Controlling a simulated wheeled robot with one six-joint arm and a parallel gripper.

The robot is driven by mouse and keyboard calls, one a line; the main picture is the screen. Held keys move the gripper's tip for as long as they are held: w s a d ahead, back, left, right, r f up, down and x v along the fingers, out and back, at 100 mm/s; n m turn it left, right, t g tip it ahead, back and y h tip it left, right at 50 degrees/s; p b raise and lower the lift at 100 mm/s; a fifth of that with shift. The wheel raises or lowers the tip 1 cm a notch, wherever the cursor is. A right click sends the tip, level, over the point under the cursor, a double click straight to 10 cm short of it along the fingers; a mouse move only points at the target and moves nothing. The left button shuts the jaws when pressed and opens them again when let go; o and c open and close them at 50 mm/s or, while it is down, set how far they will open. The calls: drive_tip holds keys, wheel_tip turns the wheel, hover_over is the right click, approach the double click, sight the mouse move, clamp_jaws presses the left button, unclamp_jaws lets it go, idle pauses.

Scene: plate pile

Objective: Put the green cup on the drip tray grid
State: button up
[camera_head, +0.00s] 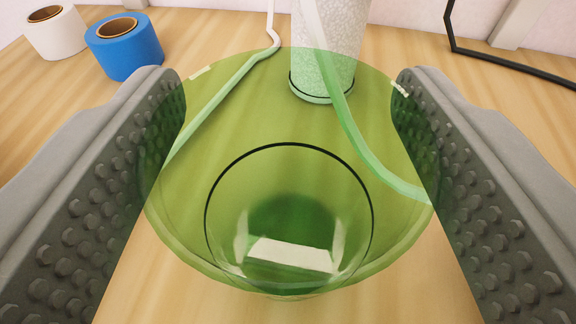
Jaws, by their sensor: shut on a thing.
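The green cup (290,215) is see-through and fills the middle of the camera view, with its wide mouth toward me and its round base below. My gripper (290,130) is shut on the cup, one grey studded pad on each side of its wall. Wooden table shows through and around the cup; I cannot tell whether its base touches the table. No drip tray grid is clearly recognisable in view.
A speckled cylinder (330,35) stands just beyond the cup, with pale bars or tubes (273,25) near it. A blue roll (124,47) and a white roll (55,33) are at the back left. A black bent frame (510,57) is at the back right.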

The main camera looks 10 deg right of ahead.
drive_tip(key=shift+f, duration=0.15)
drive_tip(key=o, duration=1.1)
drive_tip(key=shift+c, duration=0.2)
drive_tip(key=shift+s+r, duration=0.1)
drive_tip(key=shift+r, duration=0.1)
drive_tip(key=v, duration=1.2)
drive_tip(key=shift+d, duration=0.1)
